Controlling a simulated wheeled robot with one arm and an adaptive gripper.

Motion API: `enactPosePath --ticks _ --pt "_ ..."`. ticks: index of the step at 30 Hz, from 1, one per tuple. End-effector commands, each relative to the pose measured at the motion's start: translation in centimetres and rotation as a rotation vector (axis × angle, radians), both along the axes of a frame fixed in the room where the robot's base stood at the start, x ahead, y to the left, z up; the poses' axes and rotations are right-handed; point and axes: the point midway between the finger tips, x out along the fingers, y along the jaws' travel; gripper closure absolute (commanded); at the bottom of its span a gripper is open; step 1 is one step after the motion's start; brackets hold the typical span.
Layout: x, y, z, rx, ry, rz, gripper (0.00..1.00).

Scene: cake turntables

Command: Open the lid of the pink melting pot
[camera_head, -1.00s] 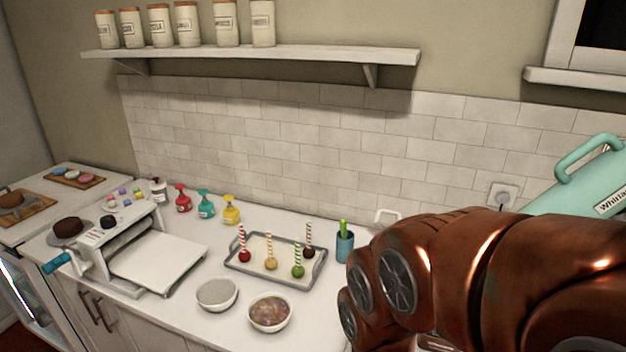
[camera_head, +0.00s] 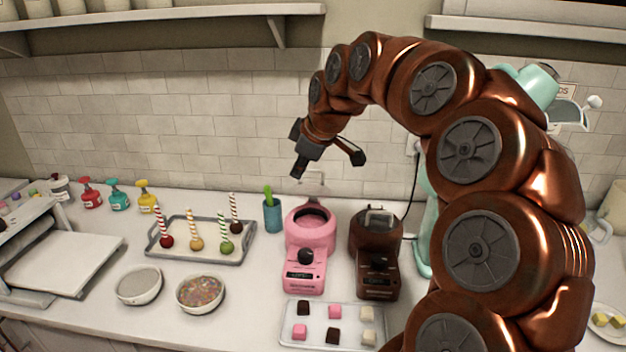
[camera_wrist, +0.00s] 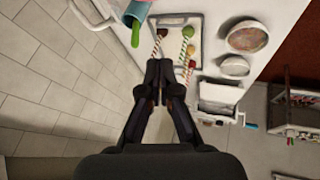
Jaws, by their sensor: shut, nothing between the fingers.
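The pink melting pot (camera_head: 311,238) stands on the counter in the head view, with a black knob on its front.
A brown melting pot (camera_head: 376,250) with its lid down stands to the right. A blue cup (camera_head: 272,215) with green handles is close on the left. A tray of cake pops (camera_head: 182,255) lies further left, and a tray of chocolate and pink cubes (camera_head: 318,342) lies in front.

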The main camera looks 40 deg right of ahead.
Motion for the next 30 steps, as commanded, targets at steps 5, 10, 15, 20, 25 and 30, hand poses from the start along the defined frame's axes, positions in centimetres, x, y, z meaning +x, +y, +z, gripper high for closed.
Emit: enactPosePath --ticks 5,10,15,20,25,30 --pt "2.0 -6.7 0.4 -0.071 -0.08 0.0 1.0" --pt "2.4 -9.1 0.6 -0.102 -0.104 0.001 1.0" --pt "3.2 -9.3 -0.2 -0.104 -0.104 0.002 1.0" --pt "4.7 -9.4 -2.3 -0.102 -0.101 0.004 1.0" --pt "6.4 -9.4 -4.5 -0.102 -0.102 0.003 1.0" --pt "7.6 -9.5 -6.2 -0.103 -0.103 0.003 1.0"
